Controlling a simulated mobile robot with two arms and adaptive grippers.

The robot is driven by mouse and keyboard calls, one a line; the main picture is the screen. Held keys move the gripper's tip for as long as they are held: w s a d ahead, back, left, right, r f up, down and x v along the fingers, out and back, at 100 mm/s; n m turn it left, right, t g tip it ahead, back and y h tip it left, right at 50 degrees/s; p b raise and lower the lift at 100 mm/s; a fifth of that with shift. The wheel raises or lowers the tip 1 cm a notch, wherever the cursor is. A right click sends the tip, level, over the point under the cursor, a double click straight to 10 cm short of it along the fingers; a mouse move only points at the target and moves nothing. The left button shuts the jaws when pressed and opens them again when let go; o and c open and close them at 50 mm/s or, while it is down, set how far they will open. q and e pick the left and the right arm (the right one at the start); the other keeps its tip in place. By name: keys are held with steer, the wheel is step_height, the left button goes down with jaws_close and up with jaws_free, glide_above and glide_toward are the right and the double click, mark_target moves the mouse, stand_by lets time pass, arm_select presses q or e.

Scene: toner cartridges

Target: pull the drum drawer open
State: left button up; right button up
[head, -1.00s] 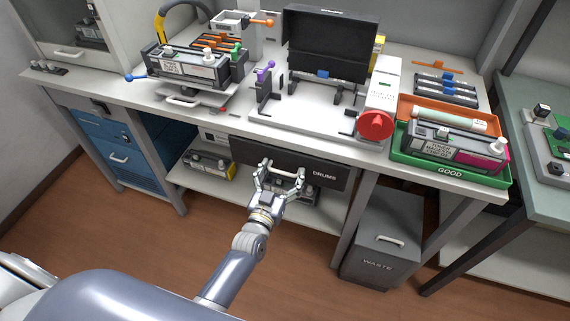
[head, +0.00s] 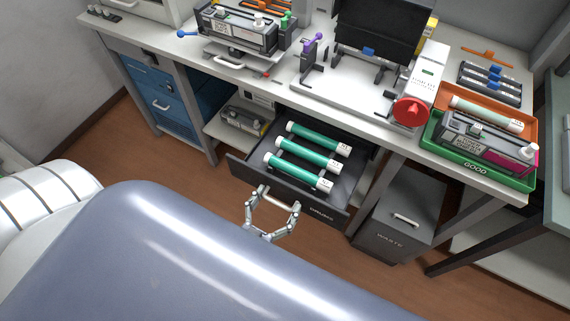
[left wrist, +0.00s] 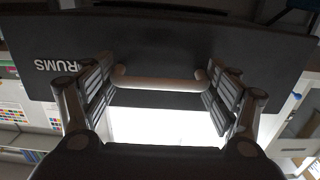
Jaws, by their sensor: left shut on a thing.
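The dark drum drawer (head: 312,206) stands pulled out from under the bench, its front marked with a DRUMS label. Three green drums with white ends lie in it; the middle one (head: 306,154) is in full view. My left gripper (head: 279,199) is shut on the drawer's pale bar handle, one finger at each end. The left wrist view shows the handle (left wrist: 158,83) between the fingers, with the drawer front (left wrist: 200,42) behind it. My right gripper is not in view.
A grey waste bin (head: 398,222) stands right of the drawer. A blue cabinet (head: 158,100) is at the left. A toner cartridge (head: 245,119) sits on the lower shelf. On the bench are a green GOOD tray (head: 436,148) and a fixture with a red knob (head: 410,112). My grey body fills the foreground.

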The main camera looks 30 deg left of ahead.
arm_select(q)
steer(key=shift+s+d, duration=0.2)
steer(key=shift+s, duration=0.5)
steer(key=shift+f, duration=0.1)
